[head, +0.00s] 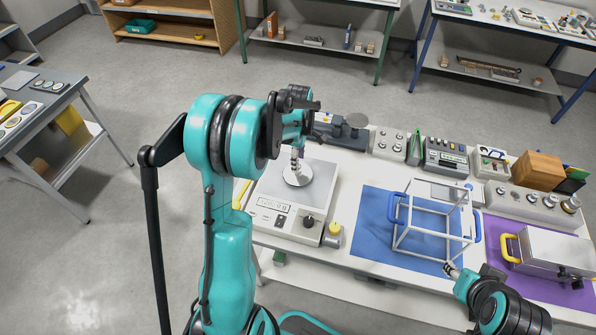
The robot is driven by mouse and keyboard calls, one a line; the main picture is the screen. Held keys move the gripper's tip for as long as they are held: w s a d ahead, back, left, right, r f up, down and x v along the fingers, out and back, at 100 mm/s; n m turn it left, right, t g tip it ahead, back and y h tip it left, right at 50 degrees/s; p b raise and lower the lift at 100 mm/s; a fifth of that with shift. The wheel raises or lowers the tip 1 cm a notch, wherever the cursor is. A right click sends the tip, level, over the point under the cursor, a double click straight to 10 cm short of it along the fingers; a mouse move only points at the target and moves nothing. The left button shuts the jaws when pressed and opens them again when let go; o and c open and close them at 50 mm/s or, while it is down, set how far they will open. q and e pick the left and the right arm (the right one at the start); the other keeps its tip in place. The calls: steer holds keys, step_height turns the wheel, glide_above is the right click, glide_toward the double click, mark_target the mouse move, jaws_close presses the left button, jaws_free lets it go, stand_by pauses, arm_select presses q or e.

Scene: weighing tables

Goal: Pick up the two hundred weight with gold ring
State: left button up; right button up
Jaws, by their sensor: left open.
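A small silver cylindrical weight with a yellow-gold top part (334,234) stands upright on the white table, just right of the front of the scale. Any marking on it is too small to read. The scale (258,210) has a lit display, and a silver stack-like shape (296,172) stands on its round pan. My left gripper (312,120) is open above the back of the scale, up and left of the weight and apart from it. My right arm (478,290) comes in at the lower right; its gripper is too small and unclear to judge.
A white wire-frame box (431,236) with blue handles stands on a blue mat (372,222). A silver case (553,252) sits on a purple mat (498,228). Several weights in holders and a wooden box (539,171) line the back. The table's front edge lies close to the scale.

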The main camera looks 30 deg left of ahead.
arm_select(q)
step_height(320, 180, down, 2)
steer(key=shift+f, duration=0.1)
jaws_close()
steer(key=shift+r, duration=0.2)
